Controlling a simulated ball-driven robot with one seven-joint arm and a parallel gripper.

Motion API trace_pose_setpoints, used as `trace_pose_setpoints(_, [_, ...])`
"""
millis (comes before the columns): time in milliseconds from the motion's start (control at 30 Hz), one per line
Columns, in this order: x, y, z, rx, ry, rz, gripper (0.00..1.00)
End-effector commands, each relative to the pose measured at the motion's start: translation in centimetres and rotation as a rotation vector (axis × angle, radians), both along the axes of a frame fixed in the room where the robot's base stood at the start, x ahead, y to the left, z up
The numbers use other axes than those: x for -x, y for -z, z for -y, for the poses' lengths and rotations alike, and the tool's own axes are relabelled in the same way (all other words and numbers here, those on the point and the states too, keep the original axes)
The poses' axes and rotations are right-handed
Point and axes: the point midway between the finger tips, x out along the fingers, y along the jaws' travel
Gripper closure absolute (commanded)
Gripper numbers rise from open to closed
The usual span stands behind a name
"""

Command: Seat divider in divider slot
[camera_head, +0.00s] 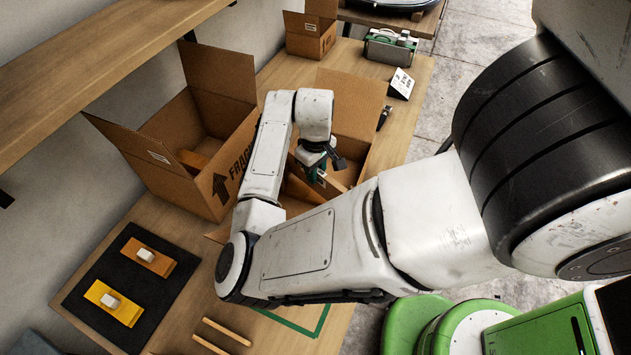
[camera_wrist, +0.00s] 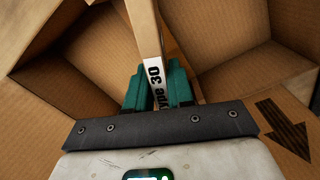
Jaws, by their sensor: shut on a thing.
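My gripper (camera_head: 318,168) is over the open cardboard box (camera_head: 352,98) in the middle of the table. Its teal fingers (camera_wrist: 157,90) are shut on the divider (camera_wrist: 145,35), a thin tan board seen edge-on with a white label reading "30". In the head view a pale end of the divider (camera_head: 334,182) shows beside the fingers. In the wrist view the divider extends away from the fingers, with the box's brown walls (camera_wrist: 235,85) on both sides. The slot cannot be made out, and I cannot tell whether the divider touches the box. My forearm hides part of the box.
A larger open box (camera_head: 180,165) marked fragile stands left. A black mat (camera_head: 85,290) holds a yellow block (camera_head: 125,310) and an orange block (camera_head: 160,264). Wooden sticks (camera_head: 225,330) lie in front. A small box (camera_head: 308,38) and a white sign (camera_head: 402,84) stand farther back.

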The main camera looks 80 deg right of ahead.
Motion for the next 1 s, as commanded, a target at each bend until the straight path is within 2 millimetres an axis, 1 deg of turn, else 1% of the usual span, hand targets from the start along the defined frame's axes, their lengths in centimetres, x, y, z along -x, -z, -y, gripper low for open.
trace_pose_setpoints(67, [0.0,0.6,0.0,0.000,-0.001,0.000,1.00])
trace_pose_setpoints(200, [0.0,2.6,-0.1,-0.003,-0.001,-0.001,1.00])
trace_pose_setpoints(333, [0.0,4.2,0.0,0.000,0.000,0.000,1.00])
trace_pose_setpoints(433, [0.0,4.6,0.0,0.000,-0.001,0.000,1.00])
trace_pose_setpoints(667, [0.0,4.6,0.0,0.001,0.000,0.001,1.00])
trace_pose_setpoints(800, [0.0,5.0,0.0,0.001,-0.001,-0.001,1.00])
trace_pose_setpoints(833, [0.0,4.9,0.0,0.001,-0.001,0.001,0.75])
trace_pose_setpoints(1000, [0.0,4.9,0.0,0.001,0.000,0.001,0.59])
